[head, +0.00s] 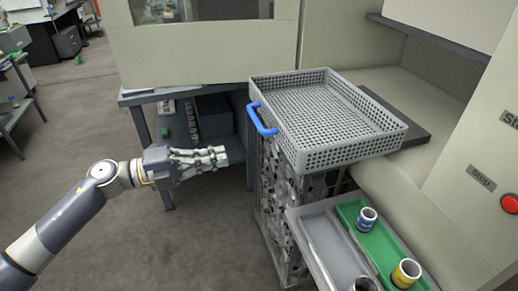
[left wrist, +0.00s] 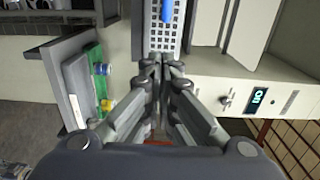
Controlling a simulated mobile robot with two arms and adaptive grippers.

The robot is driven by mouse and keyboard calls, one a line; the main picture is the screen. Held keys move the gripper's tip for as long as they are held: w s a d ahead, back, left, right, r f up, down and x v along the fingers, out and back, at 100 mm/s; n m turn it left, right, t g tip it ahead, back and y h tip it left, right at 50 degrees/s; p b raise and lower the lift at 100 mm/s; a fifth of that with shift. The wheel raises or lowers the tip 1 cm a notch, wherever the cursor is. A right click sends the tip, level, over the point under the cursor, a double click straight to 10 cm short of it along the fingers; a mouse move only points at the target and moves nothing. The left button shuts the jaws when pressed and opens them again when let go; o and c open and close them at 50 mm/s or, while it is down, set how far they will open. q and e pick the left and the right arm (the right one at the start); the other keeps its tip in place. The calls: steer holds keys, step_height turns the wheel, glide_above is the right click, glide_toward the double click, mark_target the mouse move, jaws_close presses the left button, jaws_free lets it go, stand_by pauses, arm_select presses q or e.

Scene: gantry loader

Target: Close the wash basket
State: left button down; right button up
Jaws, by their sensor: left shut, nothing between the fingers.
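The wash basket (head: 352,151) is a shallow grey perforated tray at the centre right of the head view. A blue handle (head: 262,120) is on its left side. The basket sits above a perforated metal column and reaches over a dark plate at its right. My left gripper (head: 222,155) is shut and empty, left of the handle and apart from it. In the left wrist view the shut fingertips (left wrist: 161,62) are in front of the basket (left wrist: 178,32), with the blue handle (left wrist: 167,10) at the top edge. My right gripper is out of view.
A grey tray (head: 313,229) with a green insert (head: 352,218) and several small jars stands in front of the basket. The machine housing (head: 210,50) is behind. A red stop button (head: 510,203) is on the right panel.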

mark_target(285, 143)
arm_select(q)
steer(key=p+x, duration=0.4)
steer(key=x, duration=0.9)
steer(key=shift+d+r, duration=0.1)
steer(key=shift+r, duration=0.05)
steer(key=shift+w+d, duration=0.1)
steer(key=shift+d, duration=0.3)
steer(key=shift+d, duration=0.1)
